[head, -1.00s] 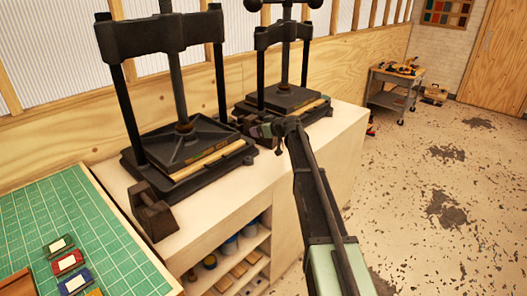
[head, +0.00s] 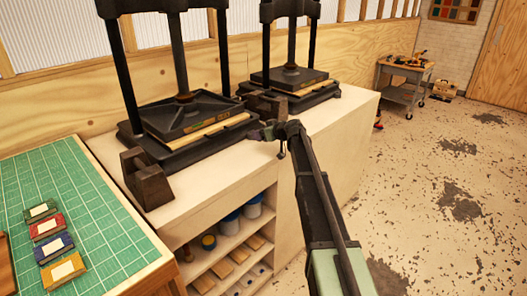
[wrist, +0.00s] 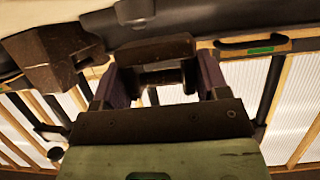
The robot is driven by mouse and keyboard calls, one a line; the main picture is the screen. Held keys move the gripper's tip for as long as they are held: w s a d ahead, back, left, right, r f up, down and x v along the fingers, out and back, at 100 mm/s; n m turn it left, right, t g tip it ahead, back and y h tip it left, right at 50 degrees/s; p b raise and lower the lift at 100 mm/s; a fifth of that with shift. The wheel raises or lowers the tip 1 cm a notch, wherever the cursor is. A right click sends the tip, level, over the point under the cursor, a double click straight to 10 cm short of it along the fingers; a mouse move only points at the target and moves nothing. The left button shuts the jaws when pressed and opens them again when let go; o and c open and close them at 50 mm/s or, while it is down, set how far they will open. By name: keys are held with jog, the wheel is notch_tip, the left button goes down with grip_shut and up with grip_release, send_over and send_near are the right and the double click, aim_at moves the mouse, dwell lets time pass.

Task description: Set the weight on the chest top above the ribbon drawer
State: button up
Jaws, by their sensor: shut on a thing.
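A dark iron weight (head: 268,104), a block with a bar handle, is at my gripper (head: 270,132) between the two presses. In the wrist view my gripper (wrist: 155,78) has its purplish fingers shut on the weight's dark handle (wrist: 158,55). I cannot tell whether this weight touches the pale bench top or hangs just above it. A second, similar dark weight (head: 147,180) sits at the bench's left front corner, and a dark block shows at upper left in the wrist view. No chest with a ribbon drawer can be made out in the head view.
Two black presses, left (head: 185,125) and right (head: 290,84), stand on the pale bench (head: 215,180) behind my gripper. A green cutting mat (head: 90,200) with several coloured packs lies left. A tool cart (head: 405,75) stands far right. The floor right is open.

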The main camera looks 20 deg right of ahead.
aim_at(263, 148)
notch_tip(263, 148, down, 4)
jog(key=b, duration=0.4)
jog(key=shift+f, duration=0.25)
jog(key=shift+r, duration=0.25)
jog(key=shift+f, duration=0.1)
jog(key=o, duration=1.3)
